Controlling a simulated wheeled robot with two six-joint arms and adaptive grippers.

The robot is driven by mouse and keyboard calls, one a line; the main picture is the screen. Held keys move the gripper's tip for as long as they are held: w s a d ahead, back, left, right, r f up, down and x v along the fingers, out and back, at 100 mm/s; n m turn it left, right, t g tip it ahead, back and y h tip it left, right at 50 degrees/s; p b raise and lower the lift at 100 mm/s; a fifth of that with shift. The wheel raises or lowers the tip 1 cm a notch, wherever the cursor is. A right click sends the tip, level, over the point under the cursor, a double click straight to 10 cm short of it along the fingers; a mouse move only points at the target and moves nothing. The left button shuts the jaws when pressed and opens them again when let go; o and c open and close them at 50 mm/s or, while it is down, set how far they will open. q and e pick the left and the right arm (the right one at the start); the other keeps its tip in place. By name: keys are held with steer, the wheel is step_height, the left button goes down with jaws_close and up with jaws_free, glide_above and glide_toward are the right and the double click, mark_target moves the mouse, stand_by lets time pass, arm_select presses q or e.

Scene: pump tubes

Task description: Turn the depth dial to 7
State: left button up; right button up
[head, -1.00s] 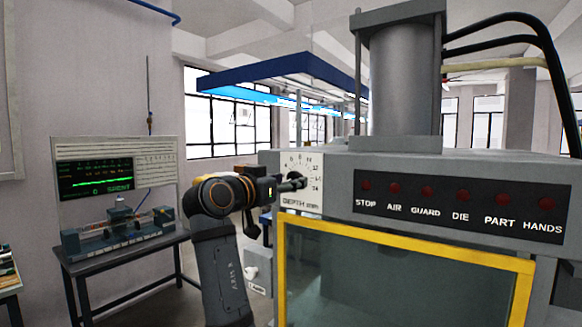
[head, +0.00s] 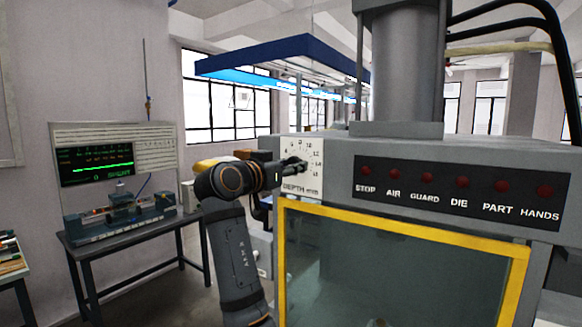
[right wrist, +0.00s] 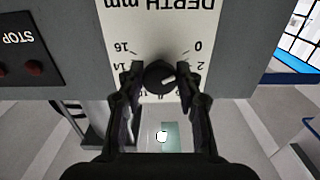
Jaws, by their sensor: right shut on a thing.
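The depth dial is a dark round knob (right wrist: 159,76) on a white plate (head: 288,150) marked DEPTH mm, at the upper left of the grey press. In the right wrist view the plate (right wrist: 160,25) appears upside down, with 0 and 2 at right and 14 and 16 at left. The knob's pale mark points right, roughly towards 2; the exact reading is unclear. My right gripper (right wrist: 160,80) is shut on the knob, one finger on each side. In the head view my right gripper (head: 286,172) covers part of the plate. The lower numbers are partly hidden.
A panel (head: 455,207) with several red lamps sits right of the dial. A yellow-framed guard window (head: 400,265) is below it. At left, a table (head: 120,240) carries a bench device under a screen (head: 95,165). Open floor lies between table and press.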

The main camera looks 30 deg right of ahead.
steer(key=shift+w+m+b, duration=0.15)
steer(key=shift+m+b, duration=4.05)
steer(key=shift+m, duration=5.9)
steer(key=o, duration=0.9)
steer(key=shift+a, duration=0.1)
steer(key=shift+o, duration=1.3)
steer(key=shift+r, duration=0.1)
